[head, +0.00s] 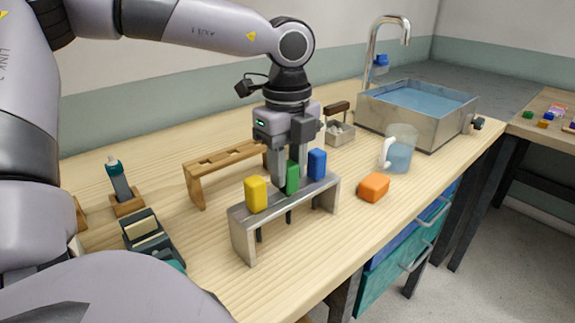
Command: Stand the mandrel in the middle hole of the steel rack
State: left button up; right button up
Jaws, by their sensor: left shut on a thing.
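The steel rack (243,238) stands on the wooden bench. A yellow-handled tool (256,194) stands upright in its left hole and a blue-handled tool (317,164) in its right hole. My left gripper (291,175) points down over the middle of the rack, shut on a green-handled tool (292,178), which I take to be the mandrel. The green handle is upright, between the yellow and blue ones, partly hidden by the fingers. A dark shaft shows below the rack's top under it, so it is in the middle hole. My right gripper is out of view.
An empty wooden rack (194,188) stands behind the steel one. An orange block (374,187), a jug of water (400,155) and a filled sink (430,128) are to the right. A bottle in a wooden stand (120,180) is at left.

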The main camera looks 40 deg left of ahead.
pick_arm(q)
jog(key=o, duration=1.1)
jog(key=shift+r, duration=3.6)
